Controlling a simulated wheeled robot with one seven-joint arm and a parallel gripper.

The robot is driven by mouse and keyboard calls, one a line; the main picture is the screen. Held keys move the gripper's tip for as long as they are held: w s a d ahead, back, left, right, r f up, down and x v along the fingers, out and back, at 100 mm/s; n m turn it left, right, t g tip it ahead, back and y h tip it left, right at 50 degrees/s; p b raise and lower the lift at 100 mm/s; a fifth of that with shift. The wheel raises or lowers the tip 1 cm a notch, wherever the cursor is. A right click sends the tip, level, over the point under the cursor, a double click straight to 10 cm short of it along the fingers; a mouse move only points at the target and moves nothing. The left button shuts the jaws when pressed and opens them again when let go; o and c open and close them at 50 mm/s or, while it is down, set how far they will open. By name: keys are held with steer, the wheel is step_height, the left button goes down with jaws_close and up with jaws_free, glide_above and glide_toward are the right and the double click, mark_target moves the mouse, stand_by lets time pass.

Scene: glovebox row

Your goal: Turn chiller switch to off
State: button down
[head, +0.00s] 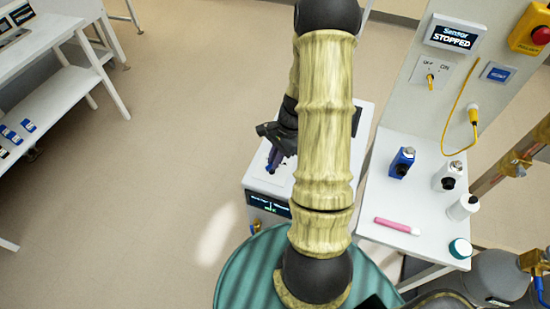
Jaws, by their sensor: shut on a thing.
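An off/on switch (430,80) with a brass lever sits on the upright panel at the upper right, under a display (452,36) reading "Sensor STOPPED". No chiller label is readable. A white box-shaped unit (262,184) stands behind my arm, with a dark display (268,205) and a small brass part (255,226) on its front. My gripper (277,150) is above this unit's top, well left of the panel switch. It is shut on a small blue-purple thing (273,160), partly hidden by the gripper. My arm covers much of the unit.
A yellow cable (452,110) hangs on the panel near a red stop button (540,36). The left floor is clear.

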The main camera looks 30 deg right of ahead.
steer(key=shift+n, duration=0.4)
steer(key=shift+w+n+g+h+p, duration=0.25)
steer(key=shift+n+g+p, duration=0.4)
steer(key=shift+n, duration=0.45)
steer(key=shift+a+n+g+h+p, duration=0.1)
steer(key=shift+n+g+h+p, duration=0.2)
steer(key=shift+n, duration=1.1)
steer(key=c, duration=1.5)
jaws_free()
steer(key=shift+w, duration=0.1)
steer(key=b+v, duration=0.1)
steer(key=v, duration=1.6)
steer(key=shift+w+r+b, duration=0.15)
steer(key=shift+w+b, duration=0.1)
steer(key=shift+b, duration=0.15)
